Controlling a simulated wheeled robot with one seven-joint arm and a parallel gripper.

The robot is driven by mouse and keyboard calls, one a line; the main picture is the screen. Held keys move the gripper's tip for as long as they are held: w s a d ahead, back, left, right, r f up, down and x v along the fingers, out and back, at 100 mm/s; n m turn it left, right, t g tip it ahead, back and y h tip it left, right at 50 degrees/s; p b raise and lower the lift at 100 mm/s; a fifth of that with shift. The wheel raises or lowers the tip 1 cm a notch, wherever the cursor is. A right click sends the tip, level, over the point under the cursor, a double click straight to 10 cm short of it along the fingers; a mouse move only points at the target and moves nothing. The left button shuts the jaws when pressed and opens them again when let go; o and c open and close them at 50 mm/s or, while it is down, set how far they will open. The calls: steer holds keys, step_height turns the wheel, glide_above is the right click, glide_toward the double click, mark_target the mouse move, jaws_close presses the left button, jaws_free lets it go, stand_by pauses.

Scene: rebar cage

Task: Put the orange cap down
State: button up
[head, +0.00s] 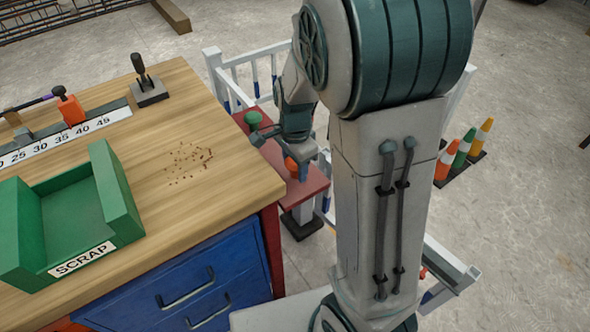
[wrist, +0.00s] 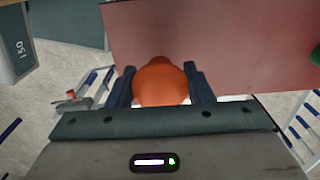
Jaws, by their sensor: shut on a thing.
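The orange cap (wrist: 160,84) is round and sits between the two fingers of my gripper (wrist: 160,88) in the wrist view. The fingers are shut on it from both sides. In the head view the orange cap (head: 291,166) shows small, at my gripper (head: 301,170), by the red-brown bench top (head: 309,183). In the wrist view the bench top (wrist: 215,45) lies just beyond the cap. I cannot tell whether the cap touches it. My arm hides part of the bench in the head view.
A green knob-like piece (head: 253,119) stands on the red-brown bench, left of my gripper. The wooden workbench (head: 240,165) with a green SCRAP tray (head: 120,183) is at the left. White railings (head: 228,75) stand behind. Orange and green cones (head: 463,148) are at the right.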

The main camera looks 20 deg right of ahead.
steer(key=shift+f, duration=0.75)
steer(key=shift+f, duration=0.15)
steer(key=o, duration=0.9)
steer(key=shift+o, duration=0.2)
